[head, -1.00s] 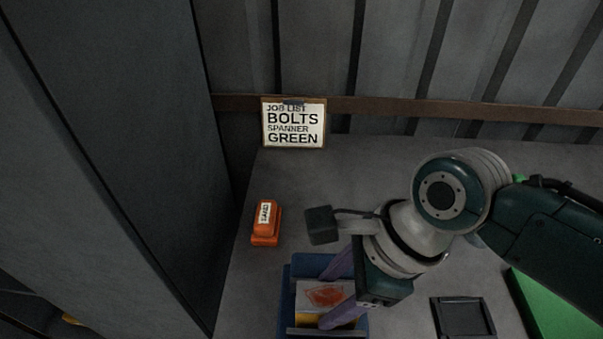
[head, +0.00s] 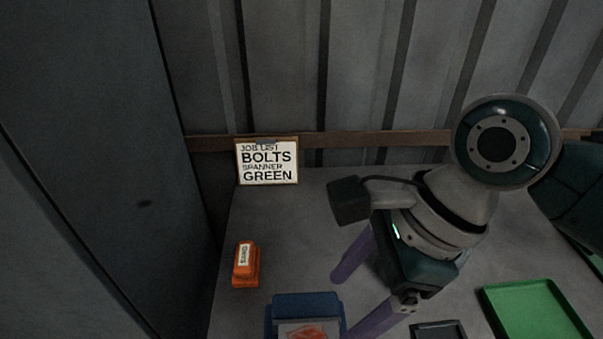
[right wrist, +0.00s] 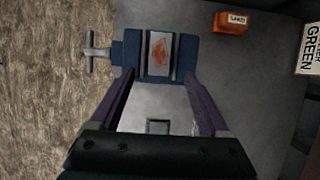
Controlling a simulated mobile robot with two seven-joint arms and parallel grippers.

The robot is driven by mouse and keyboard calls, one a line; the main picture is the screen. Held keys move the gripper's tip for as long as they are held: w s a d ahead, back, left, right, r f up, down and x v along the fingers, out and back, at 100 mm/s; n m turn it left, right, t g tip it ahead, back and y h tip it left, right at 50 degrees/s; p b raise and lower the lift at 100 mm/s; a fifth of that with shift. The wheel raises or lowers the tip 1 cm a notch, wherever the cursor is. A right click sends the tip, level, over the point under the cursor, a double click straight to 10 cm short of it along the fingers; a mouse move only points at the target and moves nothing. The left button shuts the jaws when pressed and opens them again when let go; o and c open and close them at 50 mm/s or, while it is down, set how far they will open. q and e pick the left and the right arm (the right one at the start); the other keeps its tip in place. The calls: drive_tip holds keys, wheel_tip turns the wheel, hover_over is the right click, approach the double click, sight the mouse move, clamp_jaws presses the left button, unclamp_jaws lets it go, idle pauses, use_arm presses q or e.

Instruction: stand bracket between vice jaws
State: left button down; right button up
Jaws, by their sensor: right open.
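The blue vice (head: 305,299) is at the bottom edge of the head view, partly cut off. It shows more fully in the right wrist view (right wrist: 132,45), with its handle at the left. The bracket, a pale grey piece with an orange-red patch (head: 306,333), sits between the vice jaws; it also shows in the right wrist view (right wrist: 159,52). Its lower part is hidden, so I cannot tell how it is seated. My right gripper (head: 347,305) is open and empty, its purple fingers apart, above and beside the vice. My left gripper is not in view.
An orange labelled block (head: 246,264) stands left of the vice. A green tray (head: 537,310) and a small dark tray (head: 438,331) lie to the right. A job list sign (head: 267,161) stands at the back wall. A tall dark panel (head: 110,130) bounds the left.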

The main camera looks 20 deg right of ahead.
drive_tip(key=s+d+r+n+t+h, duration=0.1)
drive_tip(key=s+n, duration=0.4)
drive_tip(key=n, duration=0.6)
drive_tip(key=s+d+r+n+t+h, duration=0.1)
drive_tip(key=s+d+r+n+h, duration=0.2)
drive_tip(key=n, duration=0.9)
drive_tip(key=s+d, duration=0.1)
drive_tip(key=s, duration=0.2)
drive_tip(key=shift+d+r, duration=0.35)
drive_tip(key=shift+d, duration=0.05)
drive_tip(key=shift+s, duration=0.1)
